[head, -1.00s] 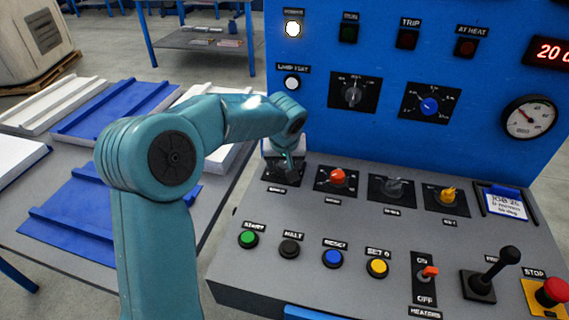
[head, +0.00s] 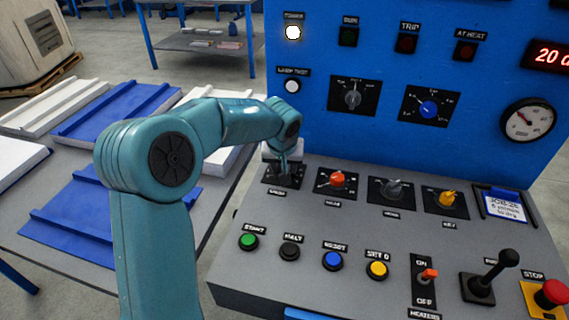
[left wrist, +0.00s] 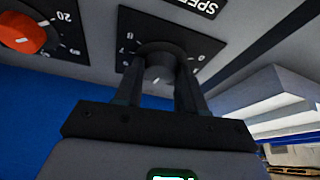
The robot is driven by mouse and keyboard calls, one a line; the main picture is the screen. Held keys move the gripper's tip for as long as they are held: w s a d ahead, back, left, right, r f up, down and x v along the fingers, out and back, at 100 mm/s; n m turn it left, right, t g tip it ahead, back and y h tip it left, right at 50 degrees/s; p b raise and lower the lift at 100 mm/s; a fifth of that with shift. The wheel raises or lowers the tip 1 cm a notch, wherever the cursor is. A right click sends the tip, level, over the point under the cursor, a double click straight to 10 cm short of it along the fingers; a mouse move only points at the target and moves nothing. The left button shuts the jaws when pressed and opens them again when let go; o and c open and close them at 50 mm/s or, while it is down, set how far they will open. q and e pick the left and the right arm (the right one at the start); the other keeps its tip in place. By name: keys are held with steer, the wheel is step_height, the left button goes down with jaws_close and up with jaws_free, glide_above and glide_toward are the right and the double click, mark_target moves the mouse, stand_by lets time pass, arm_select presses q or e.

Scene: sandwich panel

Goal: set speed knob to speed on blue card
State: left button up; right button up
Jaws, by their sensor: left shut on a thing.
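The speed knob (left wrist: 158,70) is dark grey with a pale pointer line, on a black numbered dial plate (left wrist: 128,48). Part of its label shows at the top of the left wrist view. My left gripper (left wrist: 160,88) is shut on this knob, one finger on each side. In the head view my left gripper (head: 285,168) is at the leftmost dial of the sloping console and hides most of the knob. The blue card holder (head: 505,204) at the console's right holds a white note with small handwriting, hard to read. My right gripper is not in view.
A red knob (head: 337,177), a grey knob (head: 393,187) and a yellow knob (head: 446,197) sit to the right. Several push buttons, a heaters switch (head: 428,273), a black lever (head: 492,270) and a red stop button (head: 551,292) line the front. Panels lie on the left table.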

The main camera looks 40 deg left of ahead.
arm_select(q)
steer(key=m, duration=0.1)
steer(key=m+p, duration=0.1)
steer(key=shift+a+r+m+t+h+p, duration=0.15)
steer(key=shift+r+m+t+h+p, duration=0.15)
steer(key=shift+t+h, duration=0.1)
steer(key=m+h+p, duration=0.1)
steer(key=m+p, duration=0.1)
steer(key=m, duration=0.1)
steer(key=shift+a+p, duration=0.1)
steer(key=shift+p, duration=0.2)
steer(key=m, duration=0.1)
steer(key=m+h, duration=0.1)
steer(key=shift+f+m+p, duration=0.2)
steer(key=shift+m+p, duration=0.1)
steer(key=shift+m, duration=0.1)
steer(key=shift+m+h, duration=0.6)
steer(key=shift+m, duration=0.5)
steer(key=o, duration=1)
steer(key=p+v, duration=0.1)
steer(key=v, duration=1.5)
steer(key=shift+s+a+p, duration=0.1)
steer(key=shift+s+p, duration=0.05)
steer(key=shift+p, duration=0.15)
